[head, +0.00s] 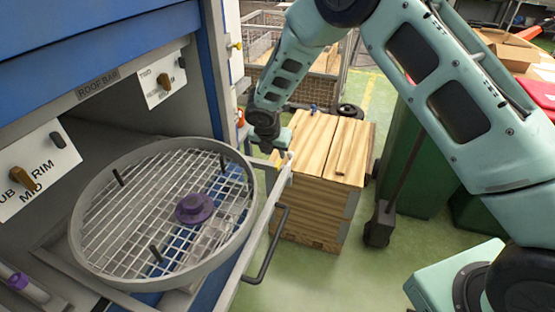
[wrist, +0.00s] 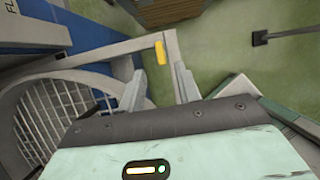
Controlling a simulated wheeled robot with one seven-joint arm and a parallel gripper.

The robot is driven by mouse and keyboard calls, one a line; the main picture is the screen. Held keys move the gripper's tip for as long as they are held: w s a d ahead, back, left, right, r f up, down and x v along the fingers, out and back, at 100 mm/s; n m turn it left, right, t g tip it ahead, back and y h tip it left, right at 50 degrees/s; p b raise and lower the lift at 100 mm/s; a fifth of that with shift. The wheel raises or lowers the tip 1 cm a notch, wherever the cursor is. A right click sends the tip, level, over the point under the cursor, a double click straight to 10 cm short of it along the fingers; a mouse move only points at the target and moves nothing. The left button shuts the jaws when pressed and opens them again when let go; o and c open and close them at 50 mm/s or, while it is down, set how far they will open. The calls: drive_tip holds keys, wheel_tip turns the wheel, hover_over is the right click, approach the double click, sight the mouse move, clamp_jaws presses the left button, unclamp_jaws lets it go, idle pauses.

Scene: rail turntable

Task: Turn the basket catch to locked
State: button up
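The round wire basket (head: 88,222) sits on a pulled-out grey frame, with a purple hub (head: 194,208) and dark upright pegs in it. Its rim also shows at the left of the wrist view (wrist: 72,76). A small yellow piece (wrist: 161,52) is on the frame's corner; it may be the catch, but its setting cannot be read. My gripper (wrist: 159,88) is open, its two fingers apart and empty. The yellow piece shows just beyond the fingertips, roughly between them; contact cannot be told. In the head view my gripper (head: 284,160) is small and partly hidden at the frame's far corner.
A wooden crate (head: 318,150) stands on the floor beyond the frame. A dark handle (head: 270,245) sticks out from the frame's right side. Label plates with brown knobs (head: 22,180) are on the cabinet. A green bin (head: 410,160) stands right.

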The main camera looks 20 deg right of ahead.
sight(278, 164)
drive_tip(key=p+x, duration=0.1)
drive_tip(key=x, duration=0.6)
drive_tip(key=shift+f, duration=0.2)
drive_tip(key=shift+c, duration=0.3)
clamp_jaws()
